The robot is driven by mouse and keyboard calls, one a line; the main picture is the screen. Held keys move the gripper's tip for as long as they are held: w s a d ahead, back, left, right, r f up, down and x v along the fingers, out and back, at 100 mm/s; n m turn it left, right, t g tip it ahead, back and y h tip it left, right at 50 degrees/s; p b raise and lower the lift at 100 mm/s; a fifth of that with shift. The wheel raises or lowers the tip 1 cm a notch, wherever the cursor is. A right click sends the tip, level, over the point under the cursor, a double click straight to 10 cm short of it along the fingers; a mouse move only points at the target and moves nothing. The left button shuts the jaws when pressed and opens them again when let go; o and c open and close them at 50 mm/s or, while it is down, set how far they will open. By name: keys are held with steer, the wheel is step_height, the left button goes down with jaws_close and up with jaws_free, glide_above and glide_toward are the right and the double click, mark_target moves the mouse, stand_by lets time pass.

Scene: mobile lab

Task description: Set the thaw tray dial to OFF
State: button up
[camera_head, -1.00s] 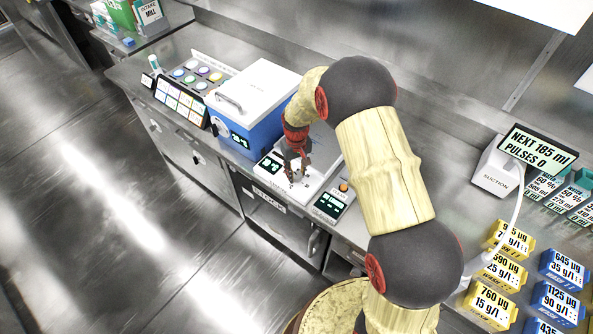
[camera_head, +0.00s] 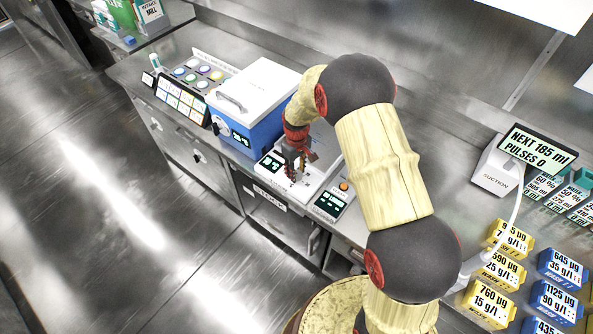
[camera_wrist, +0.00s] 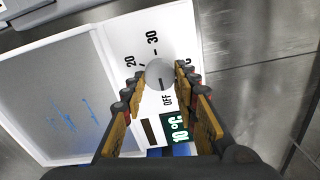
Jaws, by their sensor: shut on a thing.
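The thaw tray (camera_head: 322,152) is a white unit on the bench, with a pale grey plate (camera_wrist: 60,95) in the wrist view. Its round white dial (camera_wrist: 160,74) sits on the white panel among the printed marks 20, 30 and OFF (camera_wrist: 167,100). A short dark line on the dial points toward the OFF side. A small display (camera_wrist: 178,132) reads 10 °C. My gripper (camera_wrist: 159,77) is shut on the dial, one finger on each side, and partly hides the marks. In the head view my gripper (camera_head: 293,174) is over the tray's front panel.
A blue and white lidded box (camera_head: 255,105) stands just left of the tray. A small panel with an orange knob (camera_head: 333,203) is at its right. A suction unit (camera_head: 495,172) and yellow and blue labelled blocks stand farther right.

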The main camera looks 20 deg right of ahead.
steer(key=o, duration=1.1)
steer(key=shift+o, duration=0.3)
steer(key=shift+r, duration=0.1)
step_height(320, 180, up, 12)
